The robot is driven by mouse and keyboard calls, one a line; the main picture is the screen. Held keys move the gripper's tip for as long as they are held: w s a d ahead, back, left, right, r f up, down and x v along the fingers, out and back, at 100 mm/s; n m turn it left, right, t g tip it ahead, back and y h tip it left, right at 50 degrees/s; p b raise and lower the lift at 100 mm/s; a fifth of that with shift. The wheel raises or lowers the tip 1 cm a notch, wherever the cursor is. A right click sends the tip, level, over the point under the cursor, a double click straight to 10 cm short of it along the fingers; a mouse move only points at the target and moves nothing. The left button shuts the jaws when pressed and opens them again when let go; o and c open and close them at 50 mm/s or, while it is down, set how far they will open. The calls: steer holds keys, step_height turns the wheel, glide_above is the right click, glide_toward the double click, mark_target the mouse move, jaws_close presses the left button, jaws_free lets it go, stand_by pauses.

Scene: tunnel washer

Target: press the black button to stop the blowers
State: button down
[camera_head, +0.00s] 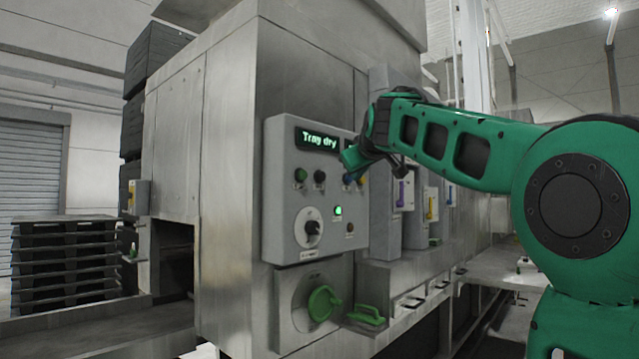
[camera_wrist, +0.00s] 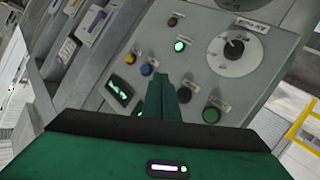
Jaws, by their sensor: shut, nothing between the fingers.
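The black button (camera_head: 319,176) sits on the grey control panel (camera_head: 281,220), below the "Tray dry" display (camera_head: 318,139) and between the green button (camera_head: 300,175) and the blue button (camera_head: 347,178). In the wrist view the black button (camera_wrist: 184,95) shows just right of my fingers, partly close to their edge. My gripper (camera_head: 348,160) is shut and empty, in front of the panel's upper right part. In the wrist view its fingertips (camera_wrist: 163,78) lie between the blue and black buttons. I cannot tell whether they touch the panel.
A yellow button (camera_head: 361,179) is right of the blue one. A lit green lamp (camera_head: 338,211) and a rotary dial (camera_head: 311,229) are lower on the panel. Below is a round fitting with a green handle (camera_head: 323,303). Dark stacked trays (camera_head: 65,265) stand at left.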

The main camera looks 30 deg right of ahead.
mark_target(322, 177)
steer(key=w+a, duration=0.3)
steer(key=w, duration=0.5)
steer(key=shift+w, duration=0.15)
stand_by(2.2)
steer(key=shift+w+a, duration=0.15)
steer(key=shift+w, duration=0.2)
steer(key=shift+w+a, duration=0.15)
steer(key=shift+w, duration=0.3)
stand_by(1.0)
steer(key=shift+s, duration=0.1)
steer(key=shift+s+d, duration=0.3)
steer(key=shift+s, duration=0.45)
